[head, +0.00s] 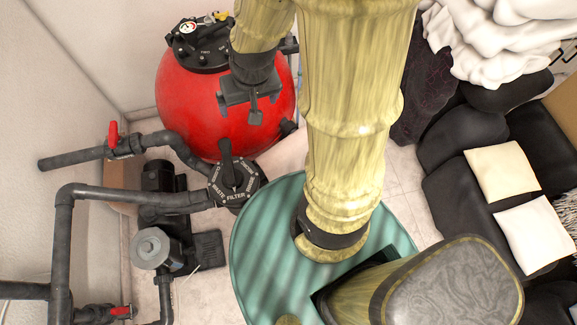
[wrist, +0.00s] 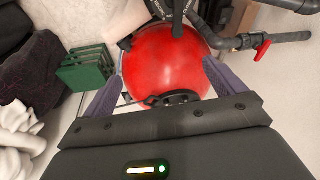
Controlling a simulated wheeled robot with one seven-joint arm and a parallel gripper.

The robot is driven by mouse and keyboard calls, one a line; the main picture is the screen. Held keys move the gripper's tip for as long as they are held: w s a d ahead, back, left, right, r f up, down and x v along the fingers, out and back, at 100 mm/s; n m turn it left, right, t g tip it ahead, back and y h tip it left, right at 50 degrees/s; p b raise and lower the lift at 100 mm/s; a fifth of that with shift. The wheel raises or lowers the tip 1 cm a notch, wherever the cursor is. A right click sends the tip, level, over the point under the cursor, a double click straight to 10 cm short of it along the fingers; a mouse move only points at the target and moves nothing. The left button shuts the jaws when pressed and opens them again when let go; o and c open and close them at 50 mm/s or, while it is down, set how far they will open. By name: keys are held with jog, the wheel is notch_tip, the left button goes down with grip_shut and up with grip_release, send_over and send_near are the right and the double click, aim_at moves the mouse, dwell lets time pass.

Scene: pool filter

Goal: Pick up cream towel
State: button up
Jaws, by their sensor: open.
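A cream folded cloth (head: 503,171), which looks like the cream towel, lies flat on black cushioned seating at the right of the head view. A paler, whiter folded cloth (head: 536,235) lies just below it in the picture. My gripper (head: 252,108) is in front of the red tank, far to the left of both cloths. I cannot make out the cream cloth in the wrist view.
The red filter tank (head: 205,105) stands behind my gripper, with dark pipes (head: 85,190) and a pump (head: 165,190) at left. Black seating (head: 465,210) and a white heap (head: 480,45) fill the right. A green stack (wrist: 86,68) shows in the wrist view.

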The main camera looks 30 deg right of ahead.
jog(key=w+f+m+b, duration=0.2)
jog(key=f, duration=0.4)
jog(key=w+f+m+b, duration=0.2)
jog(key=w+f+b, duration=0.1)
jog(key=f, duration=0.2)
jog(key=w+d+f+m+b, duration=0.1)
jog(key=w+f+m+b, duration=0.1)
jog(key=f, duration=0.4)
jog(key=shift+w+d+f+m+h+b, duration=0.1)
jog(key=shift+w+f+m+h+b, duration=0.25)
jog(key=shift+w, duration=0.25)
jog(key=m+g+h+b, duration=0.2)
jog(key=m+h+b, duration=0.2)
jog(key=m+b, duration=0.4)
send_near(286, 149)
jog(key=v, duration=0.5)
jog(key=shift+f, duration=0.1)
jog(key=b+x, duration=0.5)
jog(key=x, duration=0.6)
jog(key=shift+w+f, duration=0.1)
jog(key=shift+f, duration=0.15)
jog(key=shift+d+f, duration=0.15)
jog(key=shift+f, duration=0.15)
jog(key=shift+d, duration=0.1)
